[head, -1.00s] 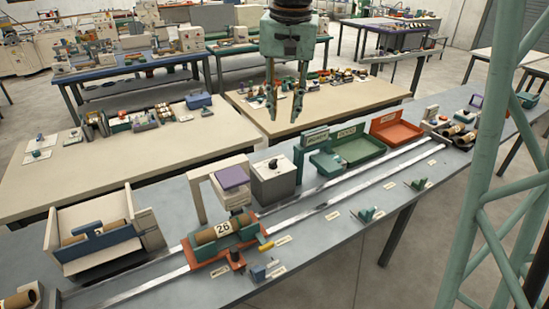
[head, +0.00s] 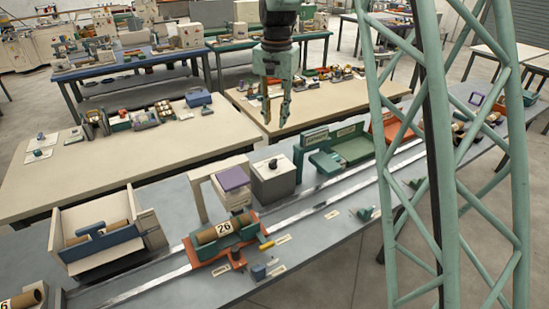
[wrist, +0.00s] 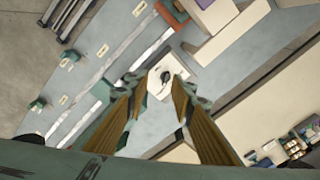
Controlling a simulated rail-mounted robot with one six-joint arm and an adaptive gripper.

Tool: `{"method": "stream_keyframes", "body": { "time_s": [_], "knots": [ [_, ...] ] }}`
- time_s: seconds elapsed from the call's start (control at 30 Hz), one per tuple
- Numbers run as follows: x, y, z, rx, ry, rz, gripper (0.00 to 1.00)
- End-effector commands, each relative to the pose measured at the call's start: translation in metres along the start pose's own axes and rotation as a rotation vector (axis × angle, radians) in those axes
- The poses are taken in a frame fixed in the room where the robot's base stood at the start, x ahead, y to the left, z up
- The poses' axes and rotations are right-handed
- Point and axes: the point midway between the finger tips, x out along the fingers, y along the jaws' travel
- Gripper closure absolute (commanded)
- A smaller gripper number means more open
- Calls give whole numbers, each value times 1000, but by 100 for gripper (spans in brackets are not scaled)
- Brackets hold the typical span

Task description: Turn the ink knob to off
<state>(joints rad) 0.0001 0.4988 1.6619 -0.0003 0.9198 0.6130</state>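A pale box (head: 272,184) with a dark knob (head: 273,164) on top stands on the grey bench behind the rails. I cannot read any ink label on it, nor tell the knob's setting. In the wrist view the box top (wrist: 150,86) and the dark knob (wrist: 165,74) show between and beyond the fingertips. My gripper (head: 276,112) hangs above and behind the box in the head view, fingers pointing down. In the wrist view its two fingers (wrist: 156,88) are apart with nothing between them. It is open, empty and not touching the knob.
A purple-topped pale stand (head: 233,179) is left of the box; a green tray (head: 345,150) is right. A carriage with a numbered roll (head: 222,229) sits on the rails in front. A green lattice covers the right side. The air around the knob looks clear.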

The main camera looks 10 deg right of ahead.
Motion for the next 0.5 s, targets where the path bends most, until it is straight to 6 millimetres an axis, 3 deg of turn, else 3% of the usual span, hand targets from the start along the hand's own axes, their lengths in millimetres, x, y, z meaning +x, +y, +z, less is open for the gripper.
{"method": "stream_keyframes", "body": {
  "time_s": [0.5],
  "knots": [
    [75, -34, -48, 93, -36, 28, 77]
  ]
}}
